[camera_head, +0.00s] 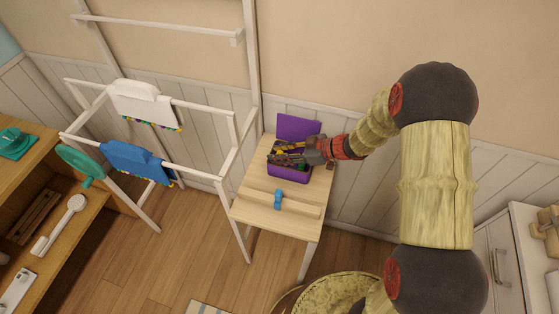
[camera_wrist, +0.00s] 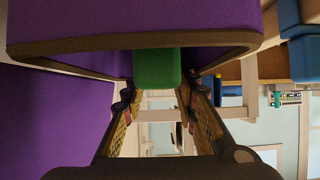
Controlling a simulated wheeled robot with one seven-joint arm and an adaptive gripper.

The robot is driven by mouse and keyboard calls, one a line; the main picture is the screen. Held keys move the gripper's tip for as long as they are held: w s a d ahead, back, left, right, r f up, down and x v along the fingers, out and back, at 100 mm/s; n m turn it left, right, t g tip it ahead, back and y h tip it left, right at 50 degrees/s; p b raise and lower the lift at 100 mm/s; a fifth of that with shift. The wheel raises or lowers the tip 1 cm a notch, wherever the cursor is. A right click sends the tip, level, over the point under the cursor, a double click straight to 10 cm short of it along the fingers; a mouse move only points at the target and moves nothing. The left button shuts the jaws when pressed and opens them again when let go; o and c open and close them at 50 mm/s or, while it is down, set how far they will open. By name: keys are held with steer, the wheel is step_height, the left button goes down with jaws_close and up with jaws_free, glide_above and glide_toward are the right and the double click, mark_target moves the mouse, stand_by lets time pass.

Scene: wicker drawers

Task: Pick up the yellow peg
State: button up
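A purple box (camera_head: 289,178) with its purple lid (camera_head: 298,128) raised stands on a small wooden table. My gripper (camera_head: 270,158) reaches over the box from the right. In the wrist view, the two fingers of my gripper (camera_wrist: 158,88) are spread apart. A green block (camera_wrist: 157,68) shows between and beyond the fingertips, by the rim of the purple box (camera_wrist: 130,22); I cannot tell whether a finger touches it. Small yellow patches show by the fingers in the head view. I cannot tell whether they are the yellow peg or finger parts. No clear yellow peg shows in the wrist view.
A blue item (camera_head: 278,199) lies on the table's front part (camera_head: 300,211). A white rack (camera_head: 205,170) with a white towel (camera_head: 146,101) and blue towel (camera_head: 138,160) stands left. A wooden shelf (camera_head: 100,206) is far left, a white cabinet (camera_head: 492,240) right. Floor shows in front.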

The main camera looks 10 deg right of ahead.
steer(key=shift+c, duration=0.2)
steer(key=c, duration=0.7)
steer(key=shift+r, duration=0.1)
